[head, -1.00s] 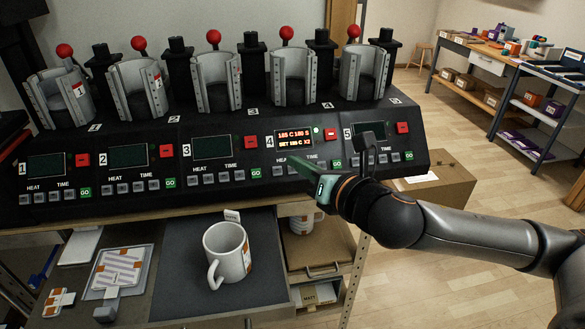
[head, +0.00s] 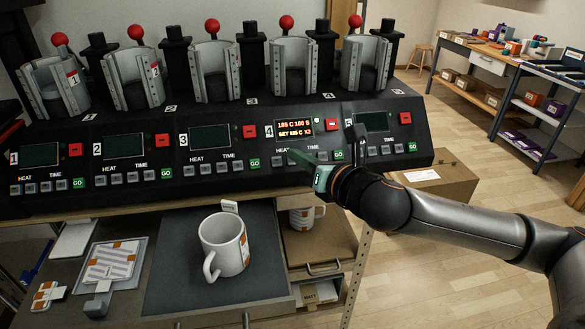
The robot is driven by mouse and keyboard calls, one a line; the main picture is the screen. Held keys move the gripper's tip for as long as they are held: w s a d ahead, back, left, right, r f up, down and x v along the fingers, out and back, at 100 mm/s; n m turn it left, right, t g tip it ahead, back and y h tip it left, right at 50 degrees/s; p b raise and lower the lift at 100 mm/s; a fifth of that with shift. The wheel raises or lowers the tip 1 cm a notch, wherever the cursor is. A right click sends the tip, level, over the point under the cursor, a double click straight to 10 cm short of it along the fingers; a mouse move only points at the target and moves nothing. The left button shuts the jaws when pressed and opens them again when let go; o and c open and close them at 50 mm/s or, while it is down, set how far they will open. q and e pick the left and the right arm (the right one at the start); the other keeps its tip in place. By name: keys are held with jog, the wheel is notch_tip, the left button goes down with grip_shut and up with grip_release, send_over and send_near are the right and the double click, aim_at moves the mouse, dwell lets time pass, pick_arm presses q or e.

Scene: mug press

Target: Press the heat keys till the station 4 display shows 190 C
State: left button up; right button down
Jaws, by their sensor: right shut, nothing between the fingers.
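The station 4 display (head: 295,129) is lit orange on the black press console. Its top line seems to read 185 C 180 S and its lower line SET 185 C X2; the small digits are hard to read. My right gripper (head: 293,156) is shut and empty, with its green fingertips at the station 4 heat keys (head: 278,162). The fingers and wrist cover part of the station 4 key row, so I cannot tell whether a key is touched. The station 4 GO key (head: 338,155) shows just above my wrist. My left gripper is not in view.
Stations 1, 2, 3 and 5 have dark displays, such as the station 3 display (head: 209,135). Mug clamps with red knobs stand behind the console. A white mug (head: 222,244) stands on the dark mat below. A cardboard box (head: 440,185) is at the right.

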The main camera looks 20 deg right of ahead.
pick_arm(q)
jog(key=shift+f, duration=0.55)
pick_arm(e)
jog(key=shift+w+d+f, duration=0.15)
jog(key=shift+w+f, duration=0.45)
jog(key=shift+w, duration=0.05)
jog(key=shift+w+d+f, duration=0.15)
jog(key=shift+w+f, duration=0.4)
jog(key=shift+w, duration=0.05)
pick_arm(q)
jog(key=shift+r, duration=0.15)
pick_arm(e)
jog(key=shift+w+f, duration=0.1)
dwell(0.5)
jog(key=shift+w+f, duration=0.15)
